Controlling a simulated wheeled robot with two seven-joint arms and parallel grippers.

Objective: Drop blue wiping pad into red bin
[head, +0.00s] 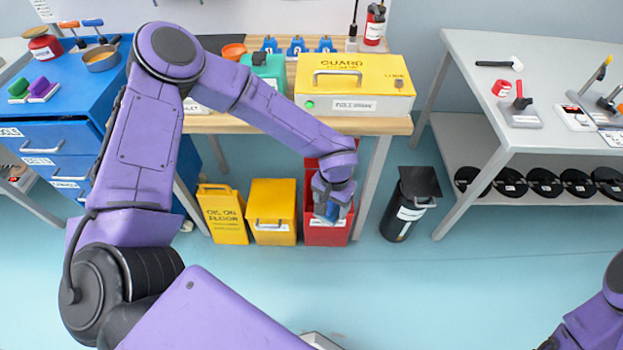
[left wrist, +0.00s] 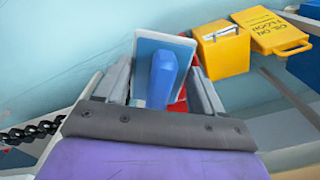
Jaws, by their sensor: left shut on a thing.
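My left gripper (head: 331,207) hangs over the red bin (head: 324,236), which stands on the floor by the wooden bench. The gripper is shut on the blue wiping pad (left wrist: 163,72). In the left wrist view the pad has a blue grip and a pale blue-grey plate, between the two grey fingers. In the head view only a small blue part of it shows at the fingertips. Red parts of the bin show behind the pad in the left wrist view (left wrist: 180,105). The bin's inside is mostly hidden by my gripper. My right gripper is out of view.
A yellow bin (head: 272,228) and a yellow floor sign (head: 222,215) stand left of the red bin. A black-lidded container (head: 409,205) stands to its right, past a bench leg. A yellow guard box (head: 355,83) sits on the bench above. The floor in front is clear.

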